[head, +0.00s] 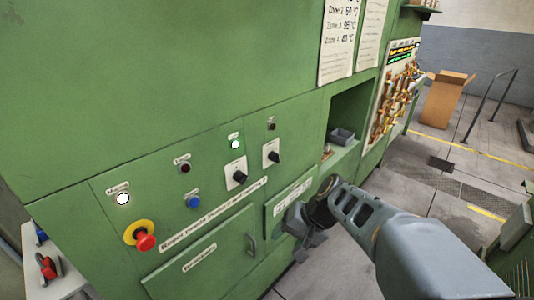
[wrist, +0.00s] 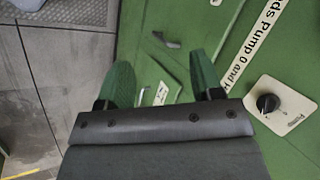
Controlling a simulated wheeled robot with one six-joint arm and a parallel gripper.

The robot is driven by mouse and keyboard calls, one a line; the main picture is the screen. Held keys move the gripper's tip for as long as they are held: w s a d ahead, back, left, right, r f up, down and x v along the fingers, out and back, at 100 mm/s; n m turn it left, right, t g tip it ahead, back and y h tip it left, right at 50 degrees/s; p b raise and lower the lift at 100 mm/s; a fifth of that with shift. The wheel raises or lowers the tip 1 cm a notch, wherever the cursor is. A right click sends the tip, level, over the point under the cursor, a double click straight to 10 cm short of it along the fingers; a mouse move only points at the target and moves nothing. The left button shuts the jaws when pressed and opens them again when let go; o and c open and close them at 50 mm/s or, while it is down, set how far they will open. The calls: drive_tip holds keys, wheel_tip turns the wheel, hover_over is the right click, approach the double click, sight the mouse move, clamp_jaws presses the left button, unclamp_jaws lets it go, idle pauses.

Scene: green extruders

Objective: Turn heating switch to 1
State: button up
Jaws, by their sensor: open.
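Two black rotary switches on white plates are on the green panel in the head view, a left one (head: 239,177) and a right one (head: 271,154). Their labels are too small to read there, so I cannot tell which is the heating switch. The wrist view shows one black knob (wrist: 268,103) on a white plate at the right edge, with a label that seems to read "Pump". My gripper (head: 300,228) is below and right of the switches, near the lower panel. Its fingers are apart and empty in the wrist view (wrist: 162,80), away from the knob.
A red emergency button (head: 145,242) on a yellow ring, a blue button (head: 193,202) and several lamps are left of the switches. A lower door handle (head: 251,243) sticks out.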

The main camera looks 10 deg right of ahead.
drive_tip(key=w+d+r+m+t+y+p, duration=0.1)
drive_tip(key=w+r+m+t+y, duration=0.15)
drive_tip(key=w, duration=0.25)
drive_tip(key=w+d+r+m+t+y+p, duration=0.1)
drive_tip(key=w+d+m+t+y, duration=0.1)
drive_tip(key=w+m+y, duration=0.25)
drive_tip(key=m+t+p, duration=0.1)
drive_tip(key=m+t, duration=0.4)
drive_tip(key=t, duration=0.2)
approach(278, 162)
drive_tip(key=shift+h, duration=0.5)
drive_tip(key=p+x, duration=0.1)
drive_tip(key=x, duration=0.2)
drive_tip(key=r+p+x, duration=0.1)
drive_tip(key=p+x, duration=0.1)
drive_tip(key=x, duration=0.2)
drive_tip(key=p+x, duration=0.1)
drive_tip(key=x, duration=0.2)
drive_tip(key=shift+w+r+p, duration=0.2)
drive_tip(key=shift+w+p, duration=0.1)
drive_tip(key=shift+w, duration=0.05)
drive_tip(key=shift+c, duration=0.2)
